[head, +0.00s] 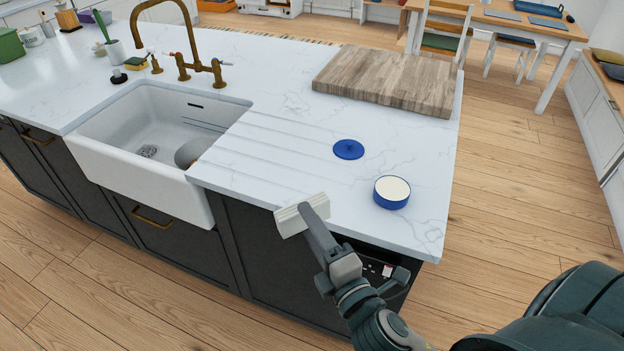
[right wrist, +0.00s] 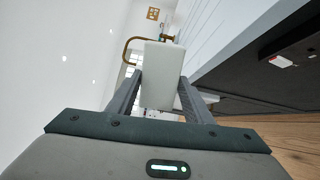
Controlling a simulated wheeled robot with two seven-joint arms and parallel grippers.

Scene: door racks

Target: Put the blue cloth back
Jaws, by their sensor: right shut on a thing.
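My right gripper (head: 316,224) is shut on a pale cream block-like thing (head: 290,218) at the counter's front edge. In the right wrist view the pale thing (right wrist: 164,72) sits between the two fingers; I cannot tell whether it is folded cloth. No blue cloth can be made out for certain. A flat blue disc (head: 348,149) with a small knob lies on the white counter. A round blue container (head: 392,192) with a cream top stands nearer the right corner. My left gripper is not in view.
A white sink (head: 150,190) with a brass tap (head: 185,68) is set into the counter (head: 270,75) at left. A wooden board (head: 388,78) lies at the back right. Dark cabinets (head: 275,262) form the front. Wooden floor is open at right.

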